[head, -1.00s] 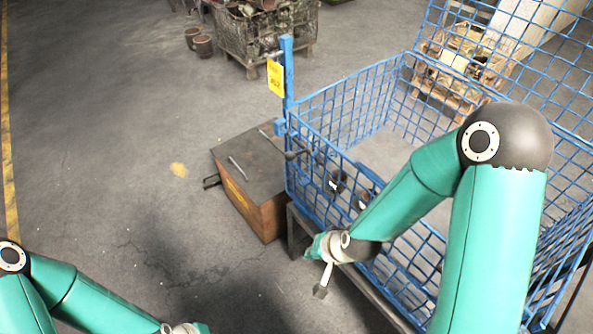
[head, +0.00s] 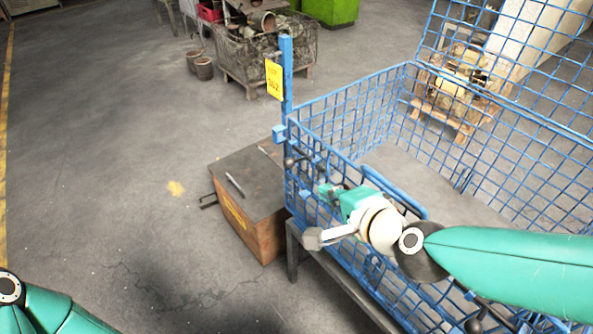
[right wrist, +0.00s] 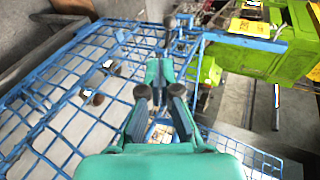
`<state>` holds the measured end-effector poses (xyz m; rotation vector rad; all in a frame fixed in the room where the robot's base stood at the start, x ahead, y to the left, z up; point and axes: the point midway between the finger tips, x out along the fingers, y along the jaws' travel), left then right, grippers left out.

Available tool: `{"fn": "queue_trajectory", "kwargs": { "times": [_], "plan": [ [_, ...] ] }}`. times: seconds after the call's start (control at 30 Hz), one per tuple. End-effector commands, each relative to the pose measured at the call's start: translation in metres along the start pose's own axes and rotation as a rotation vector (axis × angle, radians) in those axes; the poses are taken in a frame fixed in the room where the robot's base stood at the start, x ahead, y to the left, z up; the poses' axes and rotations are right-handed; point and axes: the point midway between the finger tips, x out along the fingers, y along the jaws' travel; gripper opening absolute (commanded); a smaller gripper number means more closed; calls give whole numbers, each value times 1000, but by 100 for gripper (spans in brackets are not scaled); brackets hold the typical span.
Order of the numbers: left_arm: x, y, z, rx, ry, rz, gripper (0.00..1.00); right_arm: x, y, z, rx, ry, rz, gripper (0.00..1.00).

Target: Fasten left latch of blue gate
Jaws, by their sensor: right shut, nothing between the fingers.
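The blue gate (head: 345,215) is the wire-mesh front of a blue cage. Its left latch (head: 291,162), a dark handle with a round knob, sits near the blue corner post at the gate's left end. A dark handle (right wrist: 170,28) that looks like this latch is beyond the fingertips in the right wrist view. My right gripper (head: 325,190) is shut and empty by the gate's upper left part, a little right of the latch. Its teal fingers (right wrist: 160,70) point towards the handle in the right wrist view; contact cannot be told. My left gripper is out of view.
A yellow sign (head: 274,80) hangs on the blue post (head: 287,70). A brown box (head: 250,215) with a rod-like tool on top stands left of the gate. A dark knob (head: 474,325) shows low at right. The floor at left is clear.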

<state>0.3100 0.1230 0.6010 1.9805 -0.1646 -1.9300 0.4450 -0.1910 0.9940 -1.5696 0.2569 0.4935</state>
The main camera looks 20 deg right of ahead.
Motion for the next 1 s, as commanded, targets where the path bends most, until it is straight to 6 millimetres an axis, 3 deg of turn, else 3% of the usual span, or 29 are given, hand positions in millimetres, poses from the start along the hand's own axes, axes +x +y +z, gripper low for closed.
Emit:
{"fn": "queue_trajectory", "kwargs": {
  "times": [0.47, 0.8, 1.0],
  "plan": [
    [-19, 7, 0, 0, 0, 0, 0, 26, -1, 0, -2, 0, 5, 0],
    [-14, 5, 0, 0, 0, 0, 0, 94, 1, 0, -1, 1, 3, 0],
    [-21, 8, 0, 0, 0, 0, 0, 122, -7, 0, -1, 1, 1, 0]
  ]
}}
